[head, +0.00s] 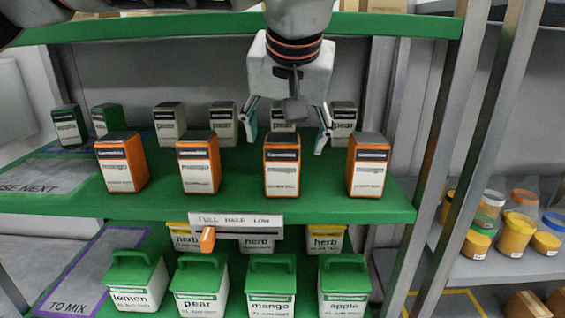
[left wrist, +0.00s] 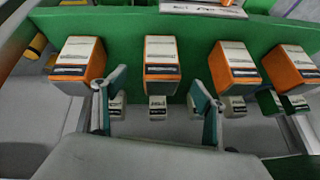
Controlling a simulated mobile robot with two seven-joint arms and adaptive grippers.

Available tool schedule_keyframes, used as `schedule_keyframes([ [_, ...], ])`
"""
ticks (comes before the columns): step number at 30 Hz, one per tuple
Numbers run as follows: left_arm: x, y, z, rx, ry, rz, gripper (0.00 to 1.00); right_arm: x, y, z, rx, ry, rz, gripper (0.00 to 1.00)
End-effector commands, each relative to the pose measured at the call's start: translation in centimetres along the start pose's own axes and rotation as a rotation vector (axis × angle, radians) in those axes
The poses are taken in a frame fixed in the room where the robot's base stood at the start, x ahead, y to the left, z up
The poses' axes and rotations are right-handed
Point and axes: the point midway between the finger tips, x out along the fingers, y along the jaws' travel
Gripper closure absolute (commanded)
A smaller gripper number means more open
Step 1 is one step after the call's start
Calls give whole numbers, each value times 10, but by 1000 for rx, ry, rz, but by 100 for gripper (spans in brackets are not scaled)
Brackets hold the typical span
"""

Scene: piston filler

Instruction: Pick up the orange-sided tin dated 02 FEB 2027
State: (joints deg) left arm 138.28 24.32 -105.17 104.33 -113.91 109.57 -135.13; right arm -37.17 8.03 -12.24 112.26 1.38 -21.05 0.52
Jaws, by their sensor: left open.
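Several orange-sided tins stand in a front row on the green shelf: far left (head: 121,165), second (head: 198,167), third (head: 282,170) and far right (head: 368,170). Each has a white label with a dark band; the date lines are too small for me to read surely. My left gripper (head: 284,146) is open and empty, pointing down just behind and above the third tin. In the left wrist view, the fingers (left wrist: 157,82) stand apart, with that tin (left wrist: 161,62) showing beyond and between them. My right gripper is not in view.
An upper shelf edge (head: 390,25) lies overhead. Lidded boxes (head: 264,290) stand below. A metal post (head: 440,160) bounds the right.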

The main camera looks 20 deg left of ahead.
Motion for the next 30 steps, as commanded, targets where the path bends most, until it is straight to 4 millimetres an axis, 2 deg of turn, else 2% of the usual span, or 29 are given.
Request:
schedule_keyframes([
  [3, 10, -4, -16, -2, -2, 0, 29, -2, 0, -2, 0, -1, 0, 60],
  [7, 16, -6, -24, -1, -2, 0, 29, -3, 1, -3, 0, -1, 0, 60],
  [11, 22, -7, -25, 0, -2, 0, 29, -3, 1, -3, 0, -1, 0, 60],
  [21, 64, -6, -24, 1, -3, 1, 29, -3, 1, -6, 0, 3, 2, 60],
  [29, 67, -7, -25, 0, -1, 0, 29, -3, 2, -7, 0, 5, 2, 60],
  [30, 67, -7, -25, 0, -1, 1, 31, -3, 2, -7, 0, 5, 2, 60],
])
